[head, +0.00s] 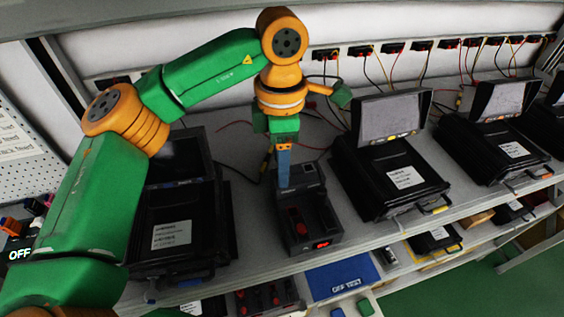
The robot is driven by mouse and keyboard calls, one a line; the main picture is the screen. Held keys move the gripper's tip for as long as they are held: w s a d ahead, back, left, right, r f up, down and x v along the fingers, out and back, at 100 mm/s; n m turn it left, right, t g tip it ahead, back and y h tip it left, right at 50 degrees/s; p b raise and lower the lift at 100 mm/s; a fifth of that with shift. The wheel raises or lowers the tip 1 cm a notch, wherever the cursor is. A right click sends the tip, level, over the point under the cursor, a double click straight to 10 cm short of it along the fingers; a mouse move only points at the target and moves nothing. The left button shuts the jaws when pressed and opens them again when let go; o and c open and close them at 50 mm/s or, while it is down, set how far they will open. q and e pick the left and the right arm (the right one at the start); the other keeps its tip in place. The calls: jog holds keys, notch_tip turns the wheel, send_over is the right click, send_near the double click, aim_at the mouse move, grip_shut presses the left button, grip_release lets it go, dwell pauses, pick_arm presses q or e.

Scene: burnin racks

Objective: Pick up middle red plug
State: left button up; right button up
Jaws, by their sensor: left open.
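My left gripper (283,170) hangs down from my green and orange arm, with its blue fingers over the back part of a dark box-shaped unit (328,219) on the bench. The gripper is open, and I see nothing held in it. A small red part (299,223) shows on top of the unit, in front of the fingers; I cannot tell whether it is a plug. Red pieces that look like plugs, with a middle one (258,301), sit in a dark holder on the lower shelf at the bottom edge. Their lower parts are cut off or hidden. My right gripper is not in view.
Black cases with raised screens stand left (190,225) and right (393,176) of the unit, with another case (497,148) farther right. Red and yellow cables hang from wall sockets (392,47) behind. A blue mat (343,277) lies on the lower shelf.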

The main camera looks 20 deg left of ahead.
pick_arm(q)
jog(key=shift+w+f, duration=0.2)
jog(key=shift+w, duration=0.15)
jog(key=shift+d, duration=0.1)
jog(key=shift+c, duration=1)
jog(key=shift+s, duration=0.15)
grip_shut()
jog(key=shift+r, duration=0.1)
